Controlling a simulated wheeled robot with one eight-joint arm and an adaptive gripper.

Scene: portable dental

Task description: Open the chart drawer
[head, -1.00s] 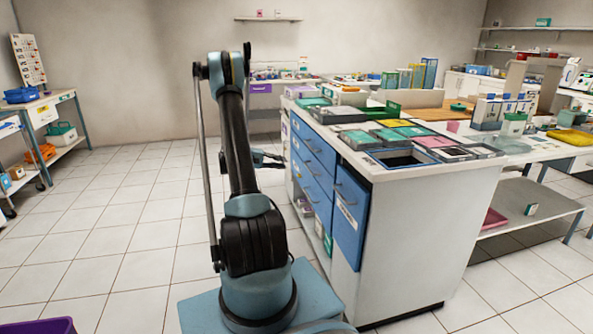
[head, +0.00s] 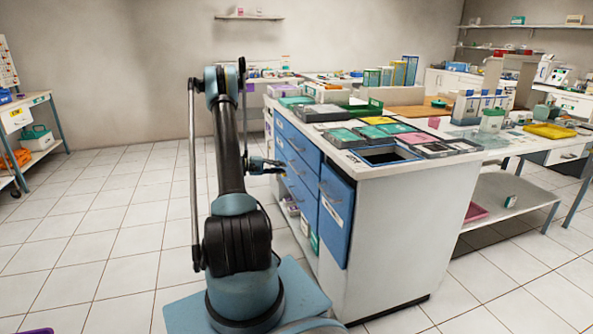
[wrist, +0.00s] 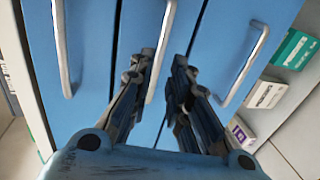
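Blue drawer fronts (head: 299,155) with metal bar handles line the side of the white cabinet. The frames do not show which one is the chart drawer. My gripper (head: 279,166) is close in front of these drawers in the head view. In the wrist view, my gripper (wrist: 162,62) has its two dark fingers apart, with a middle drawer handle (wrist: 162,45) showing between them. I cannot tell whether the fingers touch it. Another handle (wrist: 62,50) is at left and one (wrist: 245,65) at right. The drawers look shut.
A blue front (head: 336,215) with a white label is at the cabinet's near end. Trays and boxes crowd the worktop (head: 400,172). Small boxes (wrist: 265,93) sit in an open shelf beside the drawers.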

